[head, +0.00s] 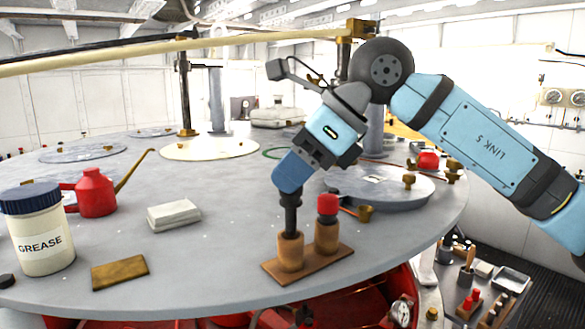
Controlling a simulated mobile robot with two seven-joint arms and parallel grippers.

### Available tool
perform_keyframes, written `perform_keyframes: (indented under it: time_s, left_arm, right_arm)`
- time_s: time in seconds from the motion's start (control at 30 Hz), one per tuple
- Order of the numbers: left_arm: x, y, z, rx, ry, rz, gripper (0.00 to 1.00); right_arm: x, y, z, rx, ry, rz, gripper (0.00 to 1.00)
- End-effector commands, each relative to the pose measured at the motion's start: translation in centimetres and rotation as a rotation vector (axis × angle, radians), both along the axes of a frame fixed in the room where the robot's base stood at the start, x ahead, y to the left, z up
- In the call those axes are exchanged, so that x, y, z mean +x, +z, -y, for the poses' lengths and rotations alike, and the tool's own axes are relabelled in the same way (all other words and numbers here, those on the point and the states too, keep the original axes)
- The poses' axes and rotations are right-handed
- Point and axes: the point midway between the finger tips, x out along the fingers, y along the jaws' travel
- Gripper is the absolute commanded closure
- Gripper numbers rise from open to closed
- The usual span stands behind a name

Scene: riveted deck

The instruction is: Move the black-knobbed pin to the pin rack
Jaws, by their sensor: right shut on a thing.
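The black-knobbed pin (291,198) stands upright at the left wooden socket of a small brown two-socket rack (338,254) near the deck's front edge. Its lower end meets or enters the socket's top; how deep it sits cannot be told. My right gripper (291,188) reaches down from the right and is shut on the pin's top from above. The blue fingers hide part of the knob. A red-knobbed pin (327,205) stands in the right socket, close beside the gripper. My left gripper is not in view.
A grease jar (38,228), red oil can (96,193), white cloth stack (173,215) and brass plate (119,272) lie to the left. A round hatch (400,190) with brass fittings is at right. A lower bench (455,290) holds red-topped items. The deck's middle is clear.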

Motion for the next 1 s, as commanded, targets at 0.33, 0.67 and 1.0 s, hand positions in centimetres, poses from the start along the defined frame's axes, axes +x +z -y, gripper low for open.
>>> perform_keyframes:
  time_s: [0.33,0.67,1.0]
  left_arm:
    - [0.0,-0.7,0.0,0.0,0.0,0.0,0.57]
    - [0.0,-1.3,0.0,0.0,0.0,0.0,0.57]
    - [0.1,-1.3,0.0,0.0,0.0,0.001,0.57]
  right_arm:
    - [0.0,-0.8,0.0,0.0,0.0,0.0,0.91]
    - [0.0,-1.4,0.0,0.0,0.0,0.0,0.91]
    - [0.0,-1.4,0.0,0.0,0.0,0.0,0.91]
